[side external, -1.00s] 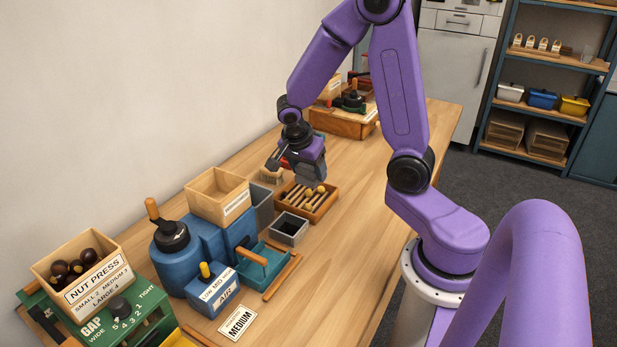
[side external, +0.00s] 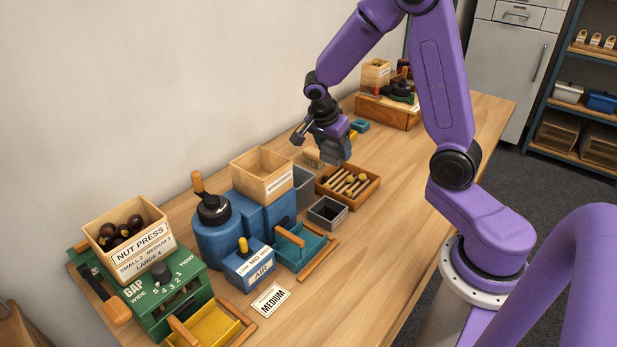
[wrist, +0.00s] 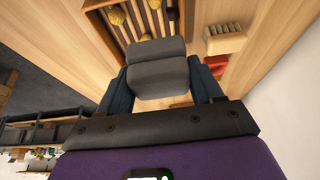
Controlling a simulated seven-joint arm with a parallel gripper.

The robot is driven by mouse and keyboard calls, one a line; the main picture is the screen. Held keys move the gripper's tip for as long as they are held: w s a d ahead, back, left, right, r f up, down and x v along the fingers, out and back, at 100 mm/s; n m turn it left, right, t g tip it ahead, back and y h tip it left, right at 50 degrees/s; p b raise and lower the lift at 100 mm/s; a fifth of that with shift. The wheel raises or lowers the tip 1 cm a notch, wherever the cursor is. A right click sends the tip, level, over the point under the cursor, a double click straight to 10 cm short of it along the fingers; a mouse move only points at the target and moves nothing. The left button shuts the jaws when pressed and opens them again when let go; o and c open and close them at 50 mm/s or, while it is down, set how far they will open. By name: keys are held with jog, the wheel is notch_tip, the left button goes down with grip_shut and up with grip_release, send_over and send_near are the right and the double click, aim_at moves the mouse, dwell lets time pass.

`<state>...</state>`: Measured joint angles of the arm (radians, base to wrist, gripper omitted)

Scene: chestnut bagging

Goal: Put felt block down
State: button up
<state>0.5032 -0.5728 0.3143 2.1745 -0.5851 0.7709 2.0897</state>
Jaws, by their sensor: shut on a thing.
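The grey felt block (wrist: 155,70) is between the two dark fingers of my gripper (wrist: 155,92) in the wrist view. My gripper (side external: 331,140) is shut on it. In the side view the grey block (side external: 336,150) hangs below the jaws, just behind the wooden tool tray (side external: 368,197). It looks raised above the bench, but its underside is hidden. The wrist view shows the tray (wrist: 130,30) just beyond the block, with no clear contact.
A brush (side external: 313,158) lies left of the block. A grey open bin (side external: 327,212), an empty-looking wooden box (side external: 262,177) and blue machine (side external: 222,240) stand nearer the camera. The bench on the right is clear. A wooden stand (side external: 388,110) is at the back.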

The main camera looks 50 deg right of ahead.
jog(key=w+f, duration=0.3)
jog(key=w, duration=0.9)
jog(key=shift+a+f, duration=0.15)
jog(key=shift+f, duration=1.7)
jog(key=shift+a+f, duration=0.15)
jog(key=shift+f, duration=1.65)
jog(key=shift+f, duration=0.2)
jog(key=o, duration=1.6)
jog(key=shift+r, duration=0.1)
jog(key=v, duration=1.2)
jog(key=shift+r, duration=0.15)
